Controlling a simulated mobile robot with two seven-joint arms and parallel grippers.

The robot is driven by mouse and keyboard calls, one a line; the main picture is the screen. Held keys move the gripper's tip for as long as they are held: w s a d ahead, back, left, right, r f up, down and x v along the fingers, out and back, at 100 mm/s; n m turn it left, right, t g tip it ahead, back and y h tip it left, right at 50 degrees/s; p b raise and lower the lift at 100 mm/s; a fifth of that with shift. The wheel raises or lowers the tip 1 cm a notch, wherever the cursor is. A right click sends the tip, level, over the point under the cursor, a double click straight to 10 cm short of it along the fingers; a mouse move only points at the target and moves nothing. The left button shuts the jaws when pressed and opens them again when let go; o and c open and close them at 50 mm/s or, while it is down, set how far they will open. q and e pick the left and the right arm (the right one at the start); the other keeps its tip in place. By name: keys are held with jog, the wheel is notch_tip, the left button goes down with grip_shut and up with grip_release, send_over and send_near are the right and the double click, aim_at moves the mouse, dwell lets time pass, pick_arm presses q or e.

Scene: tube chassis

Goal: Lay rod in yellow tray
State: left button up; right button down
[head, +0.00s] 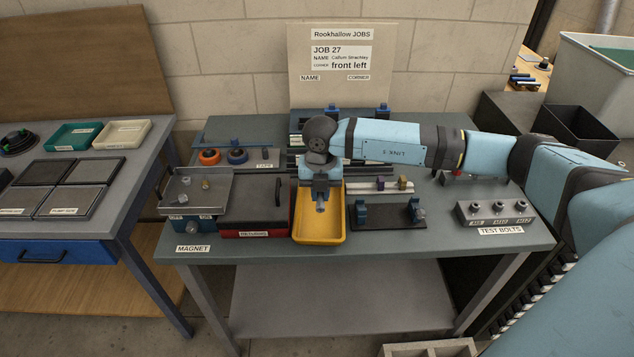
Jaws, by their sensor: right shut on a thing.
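The yellow tray (333,238) sits at the front middle of the grey-green bench. My right gripper (320,195) reaches in from the right and points down over the tray. It is shut on a grey metal piece, which I take to be the rod (320,207); only its near end shows. The gripper hides the rest of it, and I cannot tell whether it touches the tray floor. My left gripper is not in view.
Left of the tray are a red box labelled RETURNS (256,234) and a magnet plate (195,192). To the right stand a black stand with blue blocks (388,216) and a test bolt block (493,213). A job board (343,65) stands behind.

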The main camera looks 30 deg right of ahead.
aim_at(320, 223)
jog(key=shift+a+f, duration=0.1)
jog(key=shift+f, duration=0.1)
jog(key=shift+f+b, duration=0.8)
jog(key=shift+f, duration=0.5)
jog(key=shift+f+b, duration=0.65)
jog(key=shift+f, duration=0.5)
jog(key=shift+f, duration=0.25)
jog(key=shift+f+b, duration=1.25)
jog(key=shift+f, duration=0.3)
jog(key=c, duration=1)
grip_release()
